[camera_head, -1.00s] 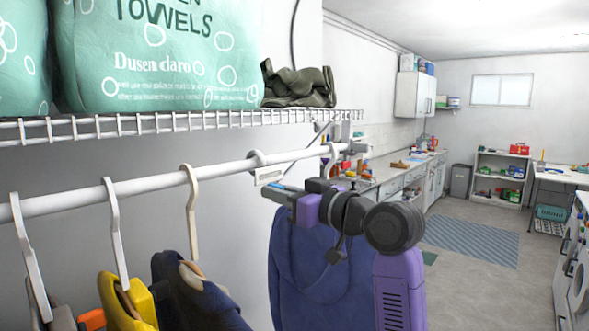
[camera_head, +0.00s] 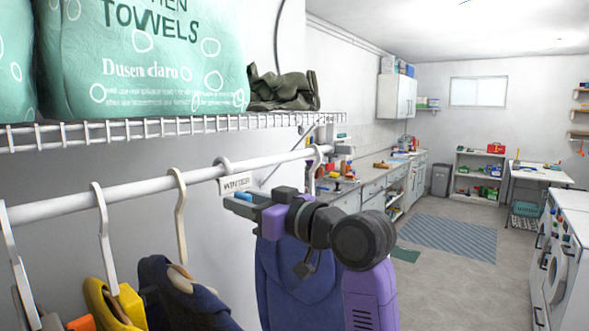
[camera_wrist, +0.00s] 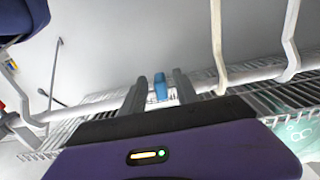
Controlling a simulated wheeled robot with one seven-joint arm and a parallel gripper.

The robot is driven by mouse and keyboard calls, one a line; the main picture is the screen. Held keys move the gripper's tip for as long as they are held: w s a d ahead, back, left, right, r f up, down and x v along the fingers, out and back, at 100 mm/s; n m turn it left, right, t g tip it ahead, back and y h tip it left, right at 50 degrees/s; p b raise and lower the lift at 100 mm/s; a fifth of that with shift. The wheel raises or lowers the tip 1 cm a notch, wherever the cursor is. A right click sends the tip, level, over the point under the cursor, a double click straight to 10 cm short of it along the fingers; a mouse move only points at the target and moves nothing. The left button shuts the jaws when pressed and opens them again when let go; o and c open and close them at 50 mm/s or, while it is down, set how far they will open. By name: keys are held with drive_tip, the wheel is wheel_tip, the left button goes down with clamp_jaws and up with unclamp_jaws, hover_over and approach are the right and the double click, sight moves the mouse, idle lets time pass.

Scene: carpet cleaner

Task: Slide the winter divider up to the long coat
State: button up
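The winter divider (camera_head: 236,183) is a pale ring on the white rail with a tag reading WINTER. My gripper (camera_head: 240,204) is at its tag, just below the rail. In the wrist view my gripper (camera_wrist: 160,90) has its two dark fingers apart, with a blue piece (camera_wrist: 160,87) and some white between them. I cannot tell whether the blue piece belongs to the divider. A blue garment (camera_head: 290,285) hangs to the right of the divider, partly behind my arm. A navy coat (camera_head: 180,295) hangs close on the left. Which one is the long coat is unclear.
The rail (camera_head: 140,186) carries a yellow jacket (camera_head: 110,305) and other hangers at left. A wire shelf (camera_head: 170,127) with green towel bags (camera_head: 145,60) runs above it. The rail between the divider and the blue garment's hanger is bare.

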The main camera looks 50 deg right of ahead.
idle(0.4)
drive_tip(key=s+p, duration=0.1)
drive_tip(key=s, duration=0.8)
drive_tip(key=shift+d, duration=0.15)
idle(0.5)
idle(0.4)
